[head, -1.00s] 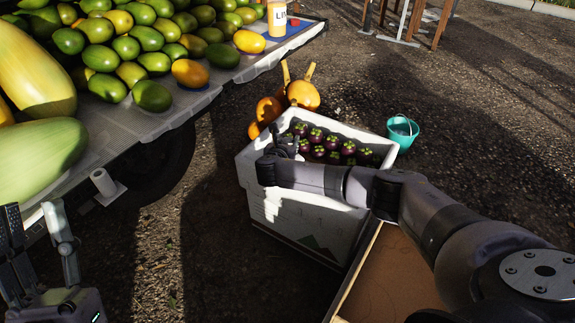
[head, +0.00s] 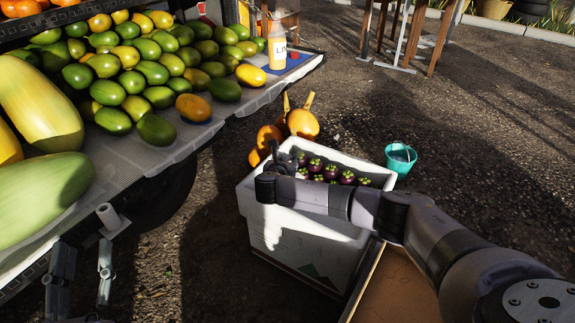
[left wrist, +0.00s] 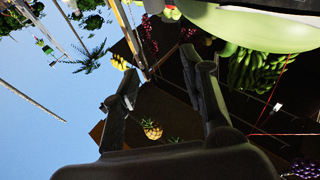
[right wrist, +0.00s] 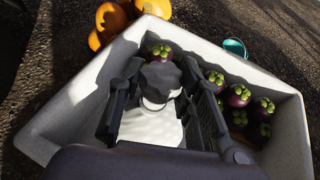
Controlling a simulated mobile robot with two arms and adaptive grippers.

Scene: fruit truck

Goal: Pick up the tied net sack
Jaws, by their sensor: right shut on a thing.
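My right gripper (right wrist: 160,70) is inside the white box (right wrist: 70,105), at its left part. Its fingers are shut around a dark grey, lumpy top with a paler part below, which appears to be the tied net sack (right wrist: 161,80); the netting is not clear. In the head view my right gripper (head: 284,160) is partly hidden by its own arm, and the sack cannot be made out there. My left gripper (head: 82,258) is open and empty beside the truck's edge; its spread fingers also show in the left wrist view (left wrist: 160,88).
Several mangosteens (head: 331,172) lie in the box. Orange gourds (head: 302,123) stand behind it, a teal bucket (head: 400,158) to its right, a brown carton (head: 395,290) in front. The truck's fruit-laden bed (head: 140,160) is at left. Ground between truck and box is clear.

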